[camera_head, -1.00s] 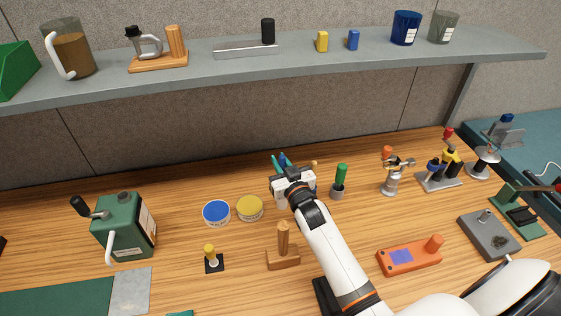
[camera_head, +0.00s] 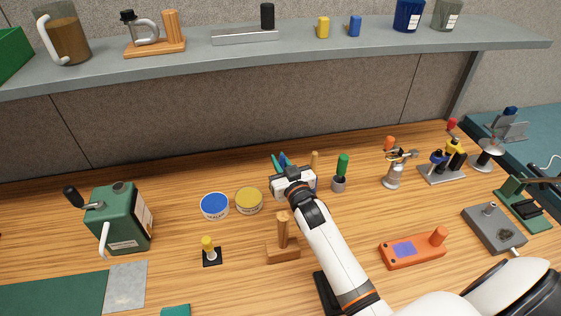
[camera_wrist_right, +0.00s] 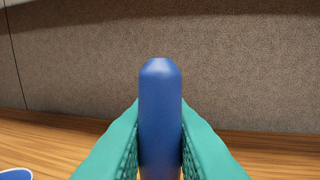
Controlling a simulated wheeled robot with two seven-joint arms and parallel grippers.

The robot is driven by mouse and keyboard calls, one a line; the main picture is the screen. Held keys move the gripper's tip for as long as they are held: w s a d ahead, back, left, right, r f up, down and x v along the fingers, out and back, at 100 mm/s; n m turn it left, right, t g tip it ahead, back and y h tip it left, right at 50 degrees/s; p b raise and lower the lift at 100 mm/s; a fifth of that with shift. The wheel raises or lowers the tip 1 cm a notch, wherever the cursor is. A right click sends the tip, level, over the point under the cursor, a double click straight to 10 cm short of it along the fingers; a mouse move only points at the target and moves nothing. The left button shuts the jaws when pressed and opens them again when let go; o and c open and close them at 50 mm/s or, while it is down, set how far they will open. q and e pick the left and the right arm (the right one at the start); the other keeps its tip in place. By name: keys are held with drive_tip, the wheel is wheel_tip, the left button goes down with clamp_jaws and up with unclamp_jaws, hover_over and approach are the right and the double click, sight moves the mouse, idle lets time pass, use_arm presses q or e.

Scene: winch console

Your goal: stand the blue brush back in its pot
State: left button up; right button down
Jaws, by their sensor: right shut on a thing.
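My right gripper (camera_head: 281,162) is over the back middle of the table, left of the green-handled brush. It is shut on the blue brush (camera_head: 284,159). In the right wrist view the blue brush (camera_wrist_right: 160,110) stands upright between the two teal fingers (camera_wrist_right: 160,140), its rounded top above them. The lower part of the brush is hidden by my gripper and wrist. I cannot make out its pot, nor whether the brush touches anything below. I cannot make out my left gripper.
Just right of my gripper stand a wooden handle (camera_head: 314,160) and a green-handled brush (camera_head: 342,165) in a grey pot (camera_head: 339,184). Left are a blue-lidded tin (camera_head: 214,205) and a yellow-lidded tin (camera_head: 249,200). A wooden block with a peg (camera_head: 282,252) stands in front.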

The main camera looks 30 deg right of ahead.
drive_tip(key=shift+f, duration=0.4)
drive_tip(key=c, duration=1.3)
unclamp_jaws()
drive_tip(key=shift+o, duration=0.2)
drive_tip(key=shift+s+f+b, duration=0.1)
drive_tip(key=shift+s+b, duration=0.3)
drive_tip(key=shift+s, duration=0.15)
drive_tip(key=s+b, duration=0.1)
drive_tip(key=s, duration=0.5)
drive_tip(key=shift+s+a, duration=0.2)
drive_tip(key=shift+a, duration=0.15)
